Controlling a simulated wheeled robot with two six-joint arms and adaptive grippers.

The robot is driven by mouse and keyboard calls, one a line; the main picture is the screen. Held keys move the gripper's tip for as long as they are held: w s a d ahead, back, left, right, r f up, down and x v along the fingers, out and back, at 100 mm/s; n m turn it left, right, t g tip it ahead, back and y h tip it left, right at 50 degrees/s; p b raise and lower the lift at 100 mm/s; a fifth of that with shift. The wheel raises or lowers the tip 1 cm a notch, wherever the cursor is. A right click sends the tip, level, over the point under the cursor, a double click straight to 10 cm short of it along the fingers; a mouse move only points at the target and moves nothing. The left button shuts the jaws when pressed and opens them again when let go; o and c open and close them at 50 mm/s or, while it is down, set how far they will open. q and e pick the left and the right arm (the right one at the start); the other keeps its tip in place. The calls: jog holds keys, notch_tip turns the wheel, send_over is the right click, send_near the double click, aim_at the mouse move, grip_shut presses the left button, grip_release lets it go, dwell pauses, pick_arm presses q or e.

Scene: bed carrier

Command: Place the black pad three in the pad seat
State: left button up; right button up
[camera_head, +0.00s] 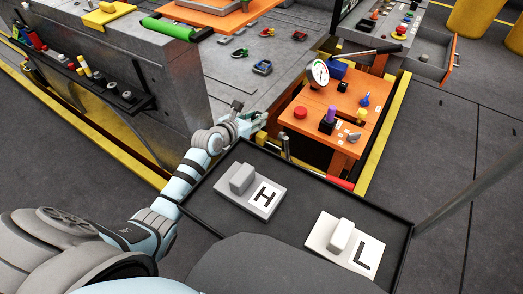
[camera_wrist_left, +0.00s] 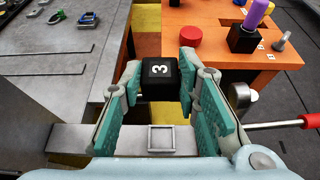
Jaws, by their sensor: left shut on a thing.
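The black pad three (camera_wrist_left: 158,76) is a small black block with a white 3 on its face. In the left wrist view it sits between the teal fingertips of my left gripper (camera_wrist_left: 160,84), which is shut on it. A light square frame (camera_wrist_left: 161,139), possibly the pad seat, lies on a grey ledge nearer the wrist in that view, apart from the pad. In the head view my left gripper (camera_head: 256,122) is at the gap between the grey bench and the orange table; I cannot make out the pad there. My right gripper is not in view.
The orange table (camera_head: 318,135) holds a red button (camera_head: 300,112), a gauge (camera_head: 318,73) and a purple-topped block. The grey bench (camera_head: 225,85) carries small coloured parts. A dark tray (camera_head: 300,220) with H and L plates is close in front.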

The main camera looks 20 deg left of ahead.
pick_arm(q)
jog(key=f+b, duration=0.3)
jog(key=f, duration=0.1)
jog(key=f+b, duration=0.2)
jog(key=f, duration=0.2)
jog(key=f+b, duration=0.3)
jog(key=f, duration=0.2)
jog(key=shift+s+d+b, duration=0.15)
jog(key=shift+s+b, duration=0.15)
jog(key=shift+s, duration=0.05)
notch_tip(320, 180, down, 5)
jog(key=b, duration=0.4)
jog(key=shift+f, duration=0.2)
jog(key=shift+r, duration=0.15)
jog(key=o, duration=0.8)
jog(key=shift+o, duration=1.4)
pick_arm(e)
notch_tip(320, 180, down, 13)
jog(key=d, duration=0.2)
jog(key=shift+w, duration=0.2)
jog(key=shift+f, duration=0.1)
